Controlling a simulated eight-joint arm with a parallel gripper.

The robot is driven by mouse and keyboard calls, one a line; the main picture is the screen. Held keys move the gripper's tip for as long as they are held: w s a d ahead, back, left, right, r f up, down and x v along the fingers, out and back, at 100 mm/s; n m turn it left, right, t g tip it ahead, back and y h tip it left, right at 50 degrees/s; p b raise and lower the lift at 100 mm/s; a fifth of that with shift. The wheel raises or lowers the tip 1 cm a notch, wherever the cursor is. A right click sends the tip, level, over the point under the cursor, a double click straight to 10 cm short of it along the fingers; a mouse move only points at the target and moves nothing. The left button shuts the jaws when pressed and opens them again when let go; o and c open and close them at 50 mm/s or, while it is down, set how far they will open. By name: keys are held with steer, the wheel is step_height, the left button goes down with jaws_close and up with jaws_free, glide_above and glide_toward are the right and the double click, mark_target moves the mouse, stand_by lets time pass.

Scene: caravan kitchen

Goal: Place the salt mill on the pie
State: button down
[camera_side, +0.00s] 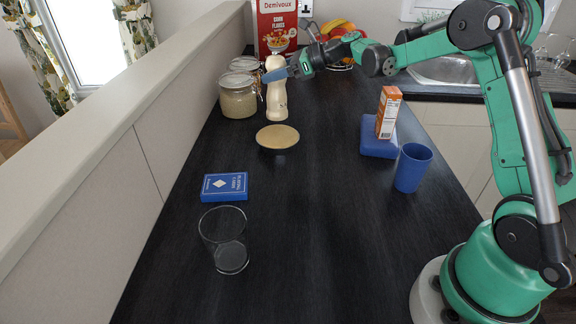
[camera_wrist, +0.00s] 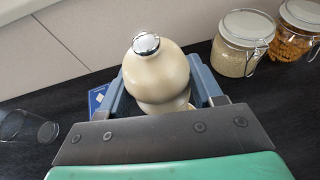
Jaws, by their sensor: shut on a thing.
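The salt mill (camera_side: 276,98) is a tall cream mill with a rounded head and a silver knob. It stands upright in my gripper at the far part of the counter, behind the pie. My gripper (camera_side: 278,74) is shut on its upper part, with blue fingers on both sides. The wrist view shows the mill's head (camera_wrist: 157,72) from above between the fingers. Whether the mill's base touches the counter is not clear. The pie (camera_side: 277,137) is a round golden disc lying on the counter, nearer the side camera than the mill. In the wrist view the mill and gripper hide it.
Glass jars (camera_side: 238,95) stand just left of the mill, close to it. A cereal box (camera_side: 277,25) and fruit (camera_side: 338,29) are behind. A carton (camera_side: 388,112) and blue cup (camera_side: 412,168) stand right.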

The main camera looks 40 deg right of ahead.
mark_target(276, 91)
steer(key=shift+f, duration=2.1)
steer(key=shift+c, duration=0.7)
jaws_free()
steer(key=shift+f, duration=0.15)
